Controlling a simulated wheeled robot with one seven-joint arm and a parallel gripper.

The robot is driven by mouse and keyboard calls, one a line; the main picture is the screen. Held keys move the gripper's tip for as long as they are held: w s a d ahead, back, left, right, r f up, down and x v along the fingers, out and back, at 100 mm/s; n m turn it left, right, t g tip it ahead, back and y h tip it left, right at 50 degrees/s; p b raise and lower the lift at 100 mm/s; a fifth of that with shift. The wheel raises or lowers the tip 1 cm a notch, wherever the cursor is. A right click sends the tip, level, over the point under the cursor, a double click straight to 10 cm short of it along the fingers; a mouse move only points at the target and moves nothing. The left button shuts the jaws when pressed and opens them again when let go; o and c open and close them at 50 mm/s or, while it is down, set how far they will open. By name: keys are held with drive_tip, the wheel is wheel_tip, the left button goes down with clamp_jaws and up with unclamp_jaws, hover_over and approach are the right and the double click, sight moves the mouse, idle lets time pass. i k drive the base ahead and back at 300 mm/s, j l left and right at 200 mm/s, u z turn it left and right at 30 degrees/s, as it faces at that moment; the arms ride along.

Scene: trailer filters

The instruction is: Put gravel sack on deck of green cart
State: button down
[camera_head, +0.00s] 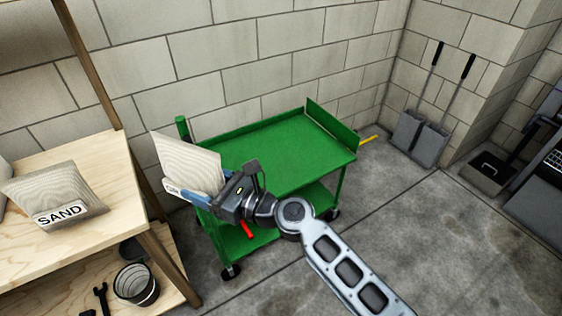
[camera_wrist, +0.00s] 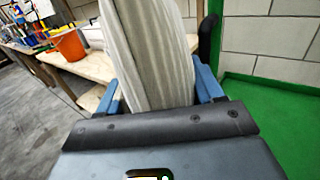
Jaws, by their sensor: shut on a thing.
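A pale ribbed sack (camera_head: 187,163) is held in my gripper (camera_head: 183,194). Its label is mostly hidden by the gripper, so I cannot read it. In the wrist view the sack (camera_wrist: 155,50) stands between the two blue fingers of my gripper (camera_wrist: 160,90), which are shut on it. The green cart (camera_head: 270,147) has a flat, bare upper deck with a low raised edge. The sack and gripper show at the left end of the deck; I cannot tell how high above it they are. The green deck also shows at the right in the wrist view (camera_wrist: 265,115).
A wooden bench (camera_head: 110,190) at the left carries a sack labelled SAND (camera_head: 60,198). Block walls stand behind the cart. Two grey long-handled dustpans (camera_head: 420,138) lean at the back right.

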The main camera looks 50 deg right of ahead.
sight(292, 143)
drive_tip(key=k+l+u, duration=0.1)
drive_tip(key=l, duration=0.35)
drive_tip(key=k+l, duration=0.1)
drive_tip(key=l, duration=0.35)
drive_tip(key=i+l, duration=0.1)
drive_tip(key=i, duration=0.45)
drive_tip(key=i+j+z, duration=0.1)
drive_tip(key=i, duration=0.4)
drive_tip(key=i+j+z, duration=0.1)
drive_tip(key=i+j, duration=0.15)
drive_tip(key=i, duration=0.25)
